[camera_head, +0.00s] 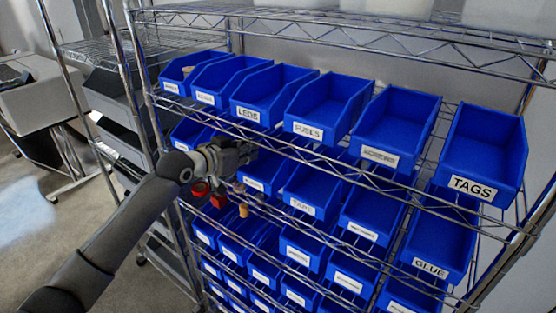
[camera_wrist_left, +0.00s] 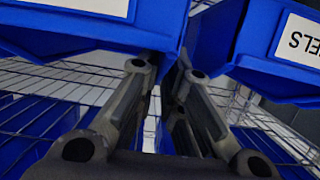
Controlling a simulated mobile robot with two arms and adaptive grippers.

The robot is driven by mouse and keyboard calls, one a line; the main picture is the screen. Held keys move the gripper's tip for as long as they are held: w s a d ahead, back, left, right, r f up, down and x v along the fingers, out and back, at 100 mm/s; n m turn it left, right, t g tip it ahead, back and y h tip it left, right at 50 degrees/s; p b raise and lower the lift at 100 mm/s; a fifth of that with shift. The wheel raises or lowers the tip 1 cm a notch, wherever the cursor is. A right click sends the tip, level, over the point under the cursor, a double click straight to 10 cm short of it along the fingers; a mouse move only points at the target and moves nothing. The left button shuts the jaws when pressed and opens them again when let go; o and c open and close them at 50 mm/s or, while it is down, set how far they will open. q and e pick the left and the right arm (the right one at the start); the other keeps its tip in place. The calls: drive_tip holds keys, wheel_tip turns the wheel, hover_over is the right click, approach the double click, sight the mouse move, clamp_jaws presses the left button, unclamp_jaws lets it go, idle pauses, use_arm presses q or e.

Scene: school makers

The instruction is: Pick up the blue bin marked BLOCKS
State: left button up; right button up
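Blue bins stand in rows on a wire rack. I cannot read BLOCKS on any label in view, so I cannot tell which bin is that one. My left gripper (camera_head: 230,156) is at the second row, in front of the bins towards the left, and hides part of them. In the left wrist view, its fingers (camera_wrist_left: 168,72) are apart, with a blue bin's corner (camera_wrist_left: 172,40) just beyond and above the tips. I cannot tell whether they touch it. My right gripper is not in view.
The rack's top row has bins labelled LEDS (camera_head: 271,92), FUSES (camera_head: 327,107) and TAGS (camera_head: 485,149). TAPE (camera_head: 309,190) and GLUE (camera_head: 436,240) are in the row below. Wire shelf edges (camera_head: 385,175) run close to the gripper. Open floor (camera_head: 40,220) lies at the left.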

sight(257, 165)
use_arm(q)
drive_tip(key=shift+p+x, duration=0.3)
drive_tip(key=shift+x, duration=1.25)
clamp_jaws()
drive_tip(key=shift+r, duration=0.25)
